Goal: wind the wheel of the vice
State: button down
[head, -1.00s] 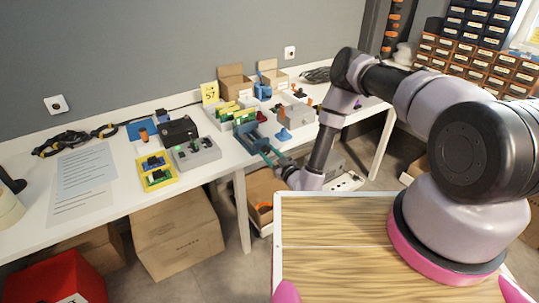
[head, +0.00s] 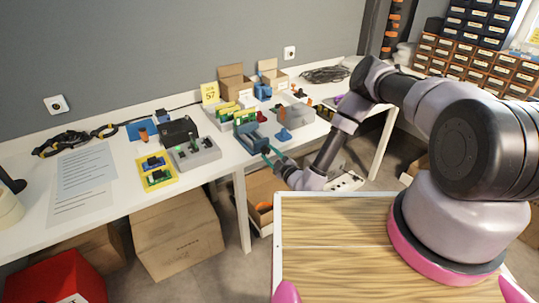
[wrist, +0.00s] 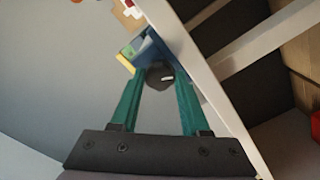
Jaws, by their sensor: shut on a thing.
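The blue vice (head: 251,136) sits at the front edge of the white table in the head view. In the wrist view its blue body (wrist: 153,47) is just beyond its dark round wheel (wrist: 160,77), which has a white mark on its face. My gripper (wrist: 160,82) has two teal fingers, one on each side of the wheel, and is shut on it. In the head view my gripper (head: 268,152) reaches the vice from the front of the table. The wheel cannot be made out clearly there.
A grey box with a green light (head: 195,152) and a yellow tray (head: 157,173) lie left of the vice. A blue funnel-shaped object (head: 284,135) and a grey bin (head: 297,113) stand to its right. Open cartons (head: 235,83) are at the back.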

jog(key=n, duration=1.4)
jog(key=shift+n, duration=0.3)
jog(key=n, duration=0.3)
jog(key=shift+n, duration=0.3)
jog(key=n, duration=0.3)
jog(key=shift+n, duration=0.4)
jog(key=n, duration=0.4)
jog(key=shift+n, duration=1.7)
jog(key=shift+s, duration=0.1)
